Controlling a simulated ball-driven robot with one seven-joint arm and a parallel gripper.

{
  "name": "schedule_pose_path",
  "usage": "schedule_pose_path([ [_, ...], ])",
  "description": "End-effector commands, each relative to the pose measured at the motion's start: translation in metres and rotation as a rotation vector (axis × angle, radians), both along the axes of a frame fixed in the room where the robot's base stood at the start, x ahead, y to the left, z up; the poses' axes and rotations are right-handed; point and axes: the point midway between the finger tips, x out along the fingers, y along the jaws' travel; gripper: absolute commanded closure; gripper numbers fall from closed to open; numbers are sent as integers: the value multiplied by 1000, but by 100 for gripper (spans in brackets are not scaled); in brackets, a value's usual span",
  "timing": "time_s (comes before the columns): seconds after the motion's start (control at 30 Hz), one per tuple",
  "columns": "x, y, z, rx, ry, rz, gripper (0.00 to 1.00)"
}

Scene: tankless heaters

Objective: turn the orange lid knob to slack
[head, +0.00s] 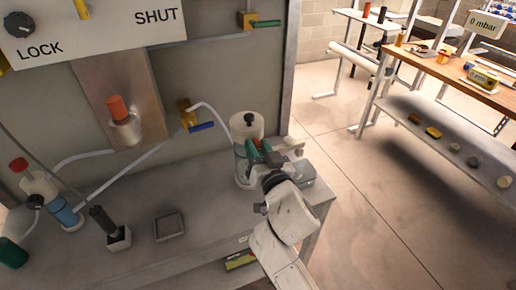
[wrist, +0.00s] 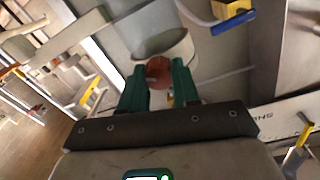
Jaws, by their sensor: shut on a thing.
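My gripper hides this knob in the head view. Another orange knob (head: 117,107) stands upright on a whitish fitting before the metal plate at left, apart from my gripper. No slack marking is readable.
A panel with LOCK and SHUT labels (head: 155,17) hangs above left. A yellow valve with a blue handle (head: 201,127) and hose are left of the canister. A small square tray (head: 169,225) and black-handled tool (head: 103,220) sit on the bench. Floor at right is open.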

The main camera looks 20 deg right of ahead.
Motion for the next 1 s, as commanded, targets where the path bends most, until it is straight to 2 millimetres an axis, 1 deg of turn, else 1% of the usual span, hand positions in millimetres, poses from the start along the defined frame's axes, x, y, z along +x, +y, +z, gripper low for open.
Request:
schedule_pose_path([
  [0.17, 0, 0, 0, -57, 0, 0, 100],
  [0.37, 0, 1, 0, -190, 0, -1, 100],
  [1.0, 0, 1, 1, -792, -1, 0, 100],
])
